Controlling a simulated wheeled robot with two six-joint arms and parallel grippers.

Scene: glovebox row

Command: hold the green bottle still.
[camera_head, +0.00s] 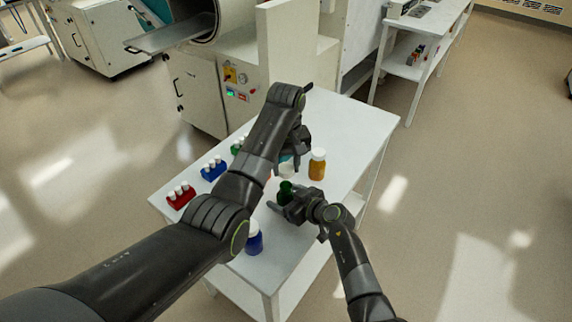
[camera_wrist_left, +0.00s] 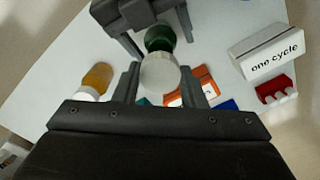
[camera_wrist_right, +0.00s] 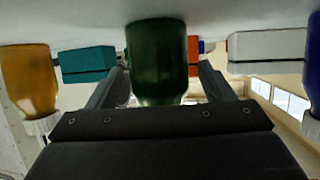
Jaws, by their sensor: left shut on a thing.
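In the right wrist view a gap shows between the bottle and the right-hand finger. The bottle's lower part is hidden in the head view.
An orange bottle (camera_head: 317,166) with a white cap stands to the right; a blue bottle (camera_head: 253,240) stands nearer the front. Red (camera_head: 180,196), blue (camera_head: 213,170) and green (camera_head: 238,146) vial racks line the left. A white "one cycle" block (camera_wrist_left: 275,52) is nearby. The table's right side is clear.

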